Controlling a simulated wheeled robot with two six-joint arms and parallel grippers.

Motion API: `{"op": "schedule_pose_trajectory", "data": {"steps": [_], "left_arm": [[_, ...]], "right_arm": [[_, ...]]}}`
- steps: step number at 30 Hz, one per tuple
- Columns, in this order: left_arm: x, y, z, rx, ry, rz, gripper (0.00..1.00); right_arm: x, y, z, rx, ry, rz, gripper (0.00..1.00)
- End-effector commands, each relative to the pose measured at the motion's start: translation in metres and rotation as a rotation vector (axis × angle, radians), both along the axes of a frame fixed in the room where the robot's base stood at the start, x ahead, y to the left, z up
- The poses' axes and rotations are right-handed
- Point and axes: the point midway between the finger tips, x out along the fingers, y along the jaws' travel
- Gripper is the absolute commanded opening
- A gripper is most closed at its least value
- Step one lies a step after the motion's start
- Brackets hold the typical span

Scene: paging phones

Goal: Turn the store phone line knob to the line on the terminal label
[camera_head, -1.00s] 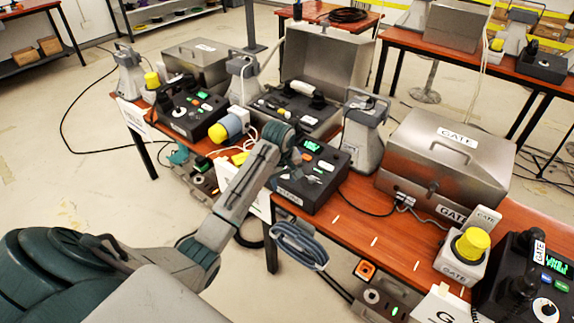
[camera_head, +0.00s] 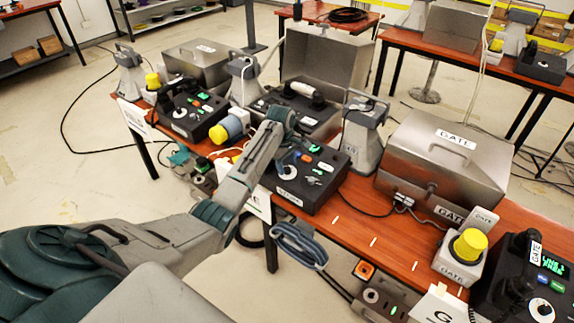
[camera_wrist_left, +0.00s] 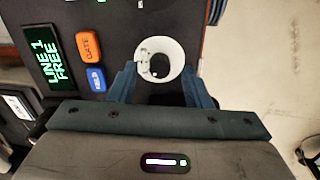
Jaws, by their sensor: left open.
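My left gripper (camera_wrist_left: 161,80) is open, with a finger at either side of the knob's near edge. The console screen (camera_wrist_left: 49,57) reads "LINE 1 FREE". A white label sheet (camera_head: 258,205) below the table edge is partly hidden by my arm.
An orange button (camera_wrist_left: 89,45) and a blue button (camera_wrist_left: 96,79) lie left of the knob. A grey horn speaker (camera_head: 362,135) and the steel GATE case (camera_head: 445,165) stand to the right. Another console (camera_head: 186,113) stands to the left.

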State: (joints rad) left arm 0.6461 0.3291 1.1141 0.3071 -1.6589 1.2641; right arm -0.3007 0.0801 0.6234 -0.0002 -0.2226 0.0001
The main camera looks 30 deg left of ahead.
Motion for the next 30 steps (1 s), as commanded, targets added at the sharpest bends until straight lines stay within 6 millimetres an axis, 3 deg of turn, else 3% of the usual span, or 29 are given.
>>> {"op": "schedule_pose_trajectory", "data": {"steps": [6, 14, 21, 30], "left_arm": [[0.002, 0.0, -0.017, 0.001, 0.0, -0.001, 0.44], [0.002, 0.0, -0.018, 0.001, -0.001, -0.001, 0.44], [0.002, 0.0, -0.018, 0.001, -0.001, -0.001, 0.01], [0.002, 0.0, -0.017, 0.005, 0.0, -0.027, 0.0]], "right_arm": [[0.0, 0.0, 0.002, 0.0, 0.0, 0.0, 0.36], [0.0, 0.001, 0.002, 0.001, 0.0, 0.0, 0.36], [0.0, 0.001, 0.002, 0.001, 0.0, -0.001, 0.36], [-0.001, 0.001, 0.006, 0.001, 0.0, -0.001, 0.36]]}}
